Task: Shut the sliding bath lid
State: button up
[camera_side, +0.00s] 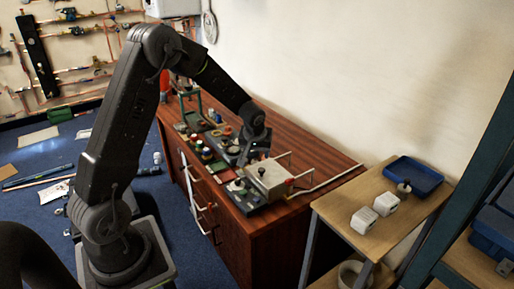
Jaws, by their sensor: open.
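A pale, flat-topped box (268,179) stands near the right end of the wooden cabinet top, with a small dark knob-like spot on it. Light rails run behind it and to its right. It looks like the bath with its sliding lid, but at this size I cannot tell the lid from the box or how far it is open. My gripper (244,160) is just left of the pale box, low over the dark equipment. It is open. Its fingertips are small and partly lost against the dark parts, so I cannot tell whether they touch anything.
Dark panels with several knobs (208,155) crowd the cabinet top left of the box. A green stand (190,100) rises at the far left. The cabinet's right front corner (280,228) is bare. A lower side table (385,236) holds two white blocks and a blue tray (413,177).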

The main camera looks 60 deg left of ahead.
jog(key=shift+v, duration=1.05)
jog(key=shift+r, duration=0.1)
jog(key=s+d+r+m, duration=0.2)
jog(key=s+d+r, duration=0.3)
jog(key=r, duration=0.4)
jog(key=s+d+r+m+t+h, duration=0.1)
jog(key=s+d+r+m, duration=0.2)
jog(key=s+d, duration=0.4)
jog(key=s+d+r+m+t+h, duration=0.1)
jog(key=s+d+r+m, duration=0.3)
jog(key=s+d, duration=0.4)
jog(key=s+r+h, duration=0.1)
jog(key=s, duration=0.3)
jog(key=shift+s, duration=0.3)
